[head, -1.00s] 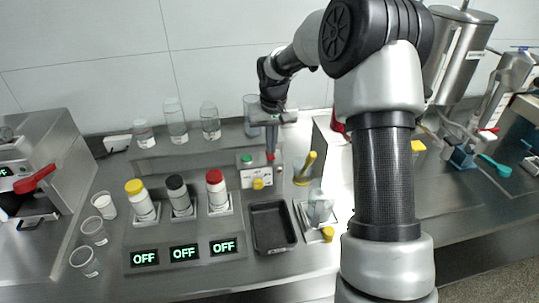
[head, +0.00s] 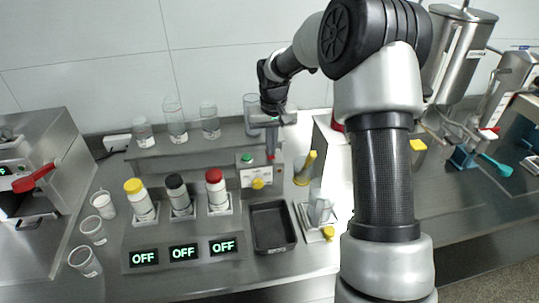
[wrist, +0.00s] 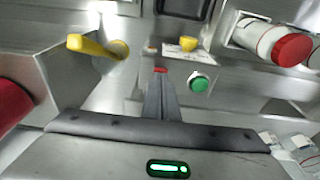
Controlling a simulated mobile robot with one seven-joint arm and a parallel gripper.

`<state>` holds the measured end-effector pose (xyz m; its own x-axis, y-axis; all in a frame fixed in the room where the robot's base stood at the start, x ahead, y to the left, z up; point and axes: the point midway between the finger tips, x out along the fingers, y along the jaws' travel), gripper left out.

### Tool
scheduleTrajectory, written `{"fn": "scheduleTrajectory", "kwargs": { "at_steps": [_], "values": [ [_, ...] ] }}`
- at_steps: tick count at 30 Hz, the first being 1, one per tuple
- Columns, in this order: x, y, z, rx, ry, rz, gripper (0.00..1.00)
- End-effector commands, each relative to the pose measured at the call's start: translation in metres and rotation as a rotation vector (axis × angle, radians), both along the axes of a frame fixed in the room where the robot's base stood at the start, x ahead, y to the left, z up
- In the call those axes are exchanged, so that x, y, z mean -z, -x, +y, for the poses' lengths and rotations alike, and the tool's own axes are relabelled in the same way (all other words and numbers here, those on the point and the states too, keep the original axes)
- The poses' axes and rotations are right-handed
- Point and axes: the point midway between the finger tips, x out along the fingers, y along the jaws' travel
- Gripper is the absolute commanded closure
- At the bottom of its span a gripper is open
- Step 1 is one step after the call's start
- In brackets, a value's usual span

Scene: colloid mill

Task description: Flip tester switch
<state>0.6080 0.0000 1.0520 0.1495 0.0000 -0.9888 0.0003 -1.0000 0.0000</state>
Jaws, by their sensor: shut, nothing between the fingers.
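A small grey box with a white front panel (head: 252,180), probably the tester, stands at the middle of the bench. It has a green button (head: 247,158) on top and a yellow knob (head: 258,184) in front. In the wrist view the green button (wrist: 198,84) lies right of my fingers and the yellow knob (wrist: 187,44) beyond them. My gripper (head: 270,150) is shut, empty and pointing down over the box's right end. A small red piece (wrist: 160,70) shows right at the fingertips. I cannot tell whether it is the switch, or whether they touch.
Bottles with yellow, black and red caps (head: 215,190) stand left, behind OFF displays (head: 184,253). A black tray (head: 271,228) lies in front of the box. A container with a yellow handle (head: 306,165) stands close on the right. Glass vessels (head: 210,120) stand on the back shelf.

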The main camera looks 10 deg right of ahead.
Motion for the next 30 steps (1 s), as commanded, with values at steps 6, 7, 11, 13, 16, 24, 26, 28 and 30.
{"fn": "scheduleTrajectory", "kwargs": {
  "at_steps": [6, 7, 11, 13, 16, 24, 26, 28, 30],
  "values": [
    [0.004, 0.0, 0.0, 0.0, 0.0, 0.0, 1.0],
    [0.005, 0.0, 0.0, 0.0, 0.0, 0.0, 1.0],
    [0.007, 0.0, 0.0, 0.0, 0.0, 0.0, 1.0],
    [0.008, 0.0, 0.0, 0.0, 0.0, 0.0, 1.0],
    [0.006, 0.0, 0.0, 0.0, 0.0, 0.0, 1.0],
    [-0.012, 0.0, 0.0, 0.001, 0.0, -0.001, 1.0],
    [-0.017, 0.0, 0.0, 0.001, 0.0, -0.001, 1.0],
    [-0.022, 0.0, 0.0, 0.001, 0.0, 0.0, 1.0],
    [-0.028, 0.0, 0.0, 0.001, 0.0, 0.0, 1.0]
  ]
}}
